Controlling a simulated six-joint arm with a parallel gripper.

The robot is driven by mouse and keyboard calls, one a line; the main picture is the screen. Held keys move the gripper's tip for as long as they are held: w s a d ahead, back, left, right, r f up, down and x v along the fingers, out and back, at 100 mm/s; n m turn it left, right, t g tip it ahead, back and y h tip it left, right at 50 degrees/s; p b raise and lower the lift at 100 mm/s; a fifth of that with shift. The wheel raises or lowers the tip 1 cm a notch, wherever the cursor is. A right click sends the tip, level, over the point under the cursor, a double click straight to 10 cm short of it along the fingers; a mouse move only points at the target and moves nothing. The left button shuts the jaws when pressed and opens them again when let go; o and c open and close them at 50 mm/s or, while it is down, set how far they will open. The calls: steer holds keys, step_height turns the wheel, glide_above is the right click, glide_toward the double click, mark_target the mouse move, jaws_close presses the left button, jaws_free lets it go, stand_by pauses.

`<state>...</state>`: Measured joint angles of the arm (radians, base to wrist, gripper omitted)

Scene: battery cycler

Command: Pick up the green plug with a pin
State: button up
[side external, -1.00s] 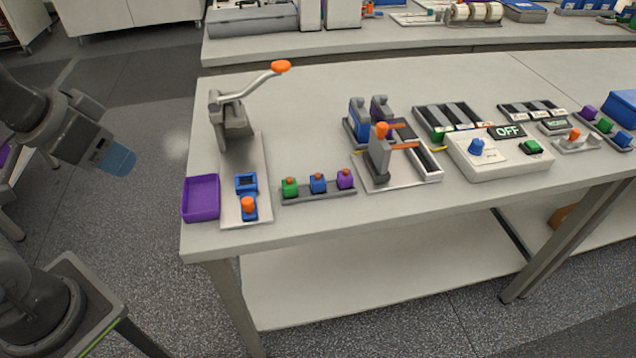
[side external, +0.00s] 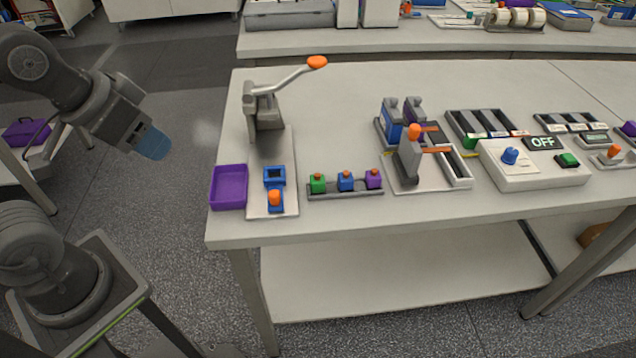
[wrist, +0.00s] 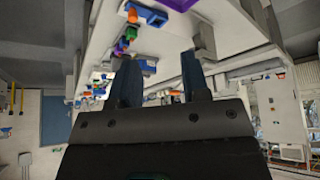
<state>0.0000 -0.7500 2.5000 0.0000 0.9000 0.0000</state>
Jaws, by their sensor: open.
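The green plug also shows small in the wrist view (wrist: 131,33). My gripper (side external: 154,144) is open and empty, off the table's left side and well apart from the plugs. Its two dark fingers (wrist: 160,85) stand apart in the wrist view.
A purple tray (side external: 229,203) sits at the table's front left corner. Beside it is a lever press (side external: 265,110) with a raised orange-tipped handle. A grey-and-blue fixture (side external: 409,160) and an OFF-labelled control box (side external: 535,177) lie to the right.

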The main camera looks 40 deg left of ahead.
stand_by(0.4)
steer(key=o, duration=0.4)
steer(key=shift+c, duration=0.2)
